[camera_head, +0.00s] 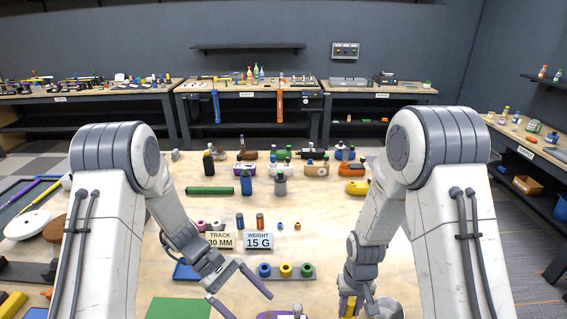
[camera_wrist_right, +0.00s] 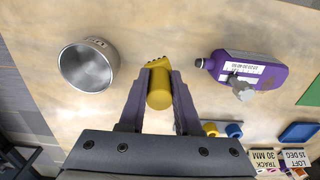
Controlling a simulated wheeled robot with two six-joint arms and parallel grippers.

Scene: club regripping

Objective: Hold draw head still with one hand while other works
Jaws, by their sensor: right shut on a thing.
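My right gripper (camera_wrist_right: 159,95) is shut on a yellow cylindrical tool (camera_wrist_right: 160,90), its ridged end pointing away from me; the tool also shows at the bottom of the head view (camera_head: 349,307). A purple club head (camera_wrist_right: 262,74) with a white scale label and a grey metal piece on it lies to the right of the right gripper, apart from it. Only its top edge shows in the head view (camera_head: 268,315). My left gripper (camera_head: 247,303) is open and empty just left of and above the purple head, fingers spread.
A metal bowl (camera_wrist_right: 88,68) stands left of the right gripper in the wrist view. A tray with blue, yellow and green rings (camera_head: 286,280) lies behind the purple head.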

